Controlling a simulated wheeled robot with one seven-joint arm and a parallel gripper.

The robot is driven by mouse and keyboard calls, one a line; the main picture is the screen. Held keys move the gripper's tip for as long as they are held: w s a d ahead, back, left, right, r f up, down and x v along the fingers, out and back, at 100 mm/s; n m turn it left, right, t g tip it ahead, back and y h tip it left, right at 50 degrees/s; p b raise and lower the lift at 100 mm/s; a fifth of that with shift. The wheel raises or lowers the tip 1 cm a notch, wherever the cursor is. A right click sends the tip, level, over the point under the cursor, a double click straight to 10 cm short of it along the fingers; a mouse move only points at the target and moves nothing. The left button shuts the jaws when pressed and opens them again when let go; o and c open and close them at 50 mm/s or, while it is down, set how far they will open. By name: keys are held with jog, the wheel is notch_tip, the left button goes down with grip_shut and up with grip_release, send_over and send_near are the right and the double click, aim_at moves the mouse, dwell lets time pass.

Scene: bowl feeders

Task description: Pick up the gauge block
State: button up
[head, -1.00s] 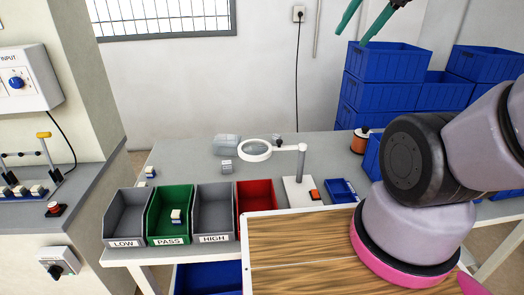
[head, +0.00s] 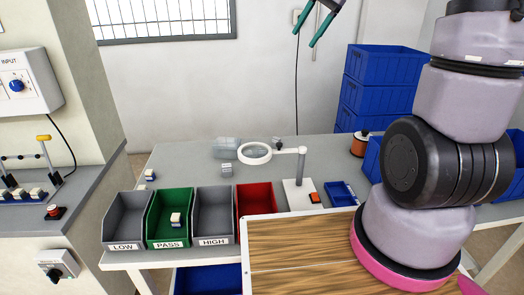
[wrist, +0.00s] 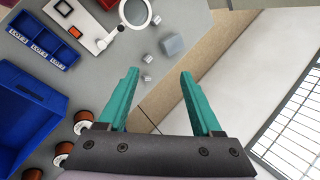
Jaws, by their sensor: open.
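My gripper (head: 305,38) is open and empty, high above the back of the table in the head view. Its two teal fingers also show in the wrist view (wrist: 160,72), apart with nothing between them. A small grey-white block (head: 226,168) stands on the table, left of the magnifier; it may be the gauge block. The wrist view shows small grey pieces (wrist: 147,58) below the gripper; I cannot tell which is which.
A ring magnifier on a stand (head: 255,153) and a clear container (head: 226,146) are near the first block. Grey LOW (head: 124,245), green PASS (head: 152,240), grey HIGH (head: 215,238) and red bins line the front. Blue crates (head: 385,65) are stacked at right.

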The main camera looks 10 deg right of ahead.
jog(key=w+f+m+g+y, duration=0.3)
jog(key=w+f+m+y, duration=0.1)
jog(key=w+f, duration=1.6)
jog(key=f+m+y, duration=0.1)
jog(key=f, duration=0.8)
jog(key=w+f+m+y, duration=0.1)
jog(key=f+m, duration=0.1)
jog(key=f, duration=0.7)
jog(key=f+m+y, duration=0.2)
jog(key=f, duration=0.8)
jog(key=shift+w+a, duration=0.3)
jog(key=shift+a+f, duration=0.1)
jog(key=shift+f, duration=0.25)
jog(key=shift+s+a+f, duration=0.1)
jog(key=shift+a+f, duration=0.05)
jog(key=shift+a, duration=0.1)
jog(key=x, duration=1)
jog(key=shift+a+r, duration=0.15)
jog(key=shift+r, duration=0.1)
grip_shut()
